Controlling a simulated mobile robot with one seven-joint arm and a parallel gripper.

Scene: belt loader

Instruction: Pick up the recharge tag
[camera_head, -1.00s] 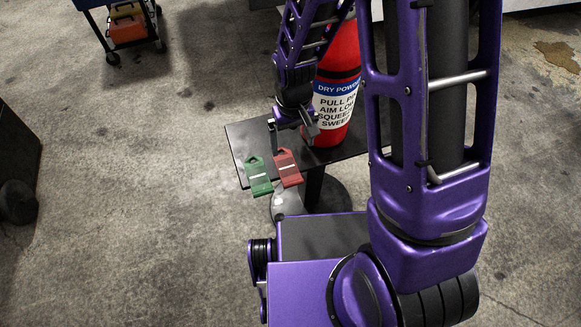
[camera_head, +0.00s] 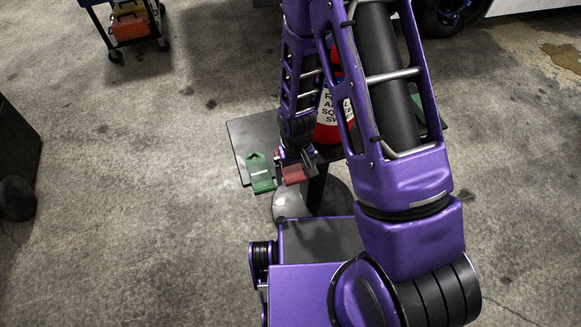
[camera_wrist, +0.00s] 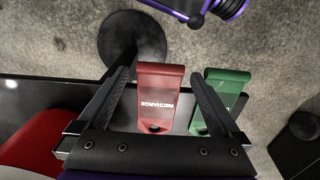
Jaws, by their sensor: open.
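The red recharge tag (camera_wrist: 158,98), with white lettering reading RECHARGE, lies at the near edge of a small dark table; its end sticks out past the edge. In the wrist view my gripper (camera_wrist: 164,78) is open, with one finger on each side of the red tag. The right finger lies over part of a green tag (camera_wrist: 228,92) beside it. In the head view the red tag (camera_head: 294,174) is partly hidden under my gripper (camera_head: 296,158). The green tag (camera_head: 261,176) lies to its left.
The dark table (camera_head: 245,140) also bears a red extinguisher (camera_head: 327,124) with a white label, mostly hidden behind my arm. A round pedestal base (camera_wrist: 128,42) is below. A cart with coloured cases (camera_head: 128,25) stands at the back left. Open concrete floor lies left.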

